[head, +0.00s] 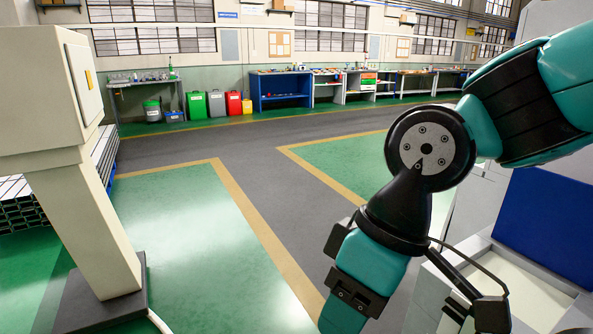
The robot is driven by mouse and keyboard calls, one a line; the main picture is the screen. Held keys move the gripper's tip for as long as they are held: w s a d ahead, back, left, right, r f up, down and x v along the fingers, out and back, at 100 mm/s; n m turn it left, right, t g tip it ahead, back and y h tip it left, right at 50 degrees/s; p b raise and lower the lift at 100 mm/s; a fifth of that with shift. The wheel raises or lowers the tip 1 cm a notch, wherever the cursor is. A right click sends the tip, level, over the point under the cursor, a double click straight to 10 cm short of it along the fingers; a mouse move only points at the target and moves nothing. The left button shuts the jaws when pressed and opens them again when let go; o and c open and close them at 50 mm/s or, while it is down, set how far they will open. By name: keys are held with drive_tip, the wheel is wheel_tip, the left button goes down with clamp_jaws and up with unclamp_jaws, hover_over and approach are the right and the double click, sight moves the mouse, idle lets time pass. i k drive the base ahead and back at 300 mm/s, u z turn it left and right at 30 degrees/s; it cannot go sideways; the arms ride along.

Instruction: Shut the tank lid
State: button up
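A pale, open-topped box (512,272), which looks like the tank, stands at the lower right, and its front part is cut off by the frame. A blue panel (548,225) stands steeply raised behind its opening and looks like the lid, open. My teal and black arm comes in from the upper right, bends at a round black joint and runs down past the left of the tank. It leaves the bottom edge, and I cannot make out my gripper's fingers. A dark bar and a black block (491,315) show in front of the tank; I cannot tell what they belong to.
A cream cabinet on a post (85,200) stands at the left, with metal profiles (18,205) stacked behind it. Workbenches (281,88) and coloured bins (216,104) line the far wall. Green and grey floor (190,240) between is clear.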

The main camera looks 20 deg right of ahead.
sight(546, 216)
drive_tip(key=u, duration=0.05)
drive_tip(key=i, duration=3.85)
drive_tip(key=z, duration=1.25)
drive_tip(key=i, duration=1.6)
drive_tip(key=z, duration=4)
drive_tip(key=i, duration=1.5)
drive_tip(key=z, duration=0.05)
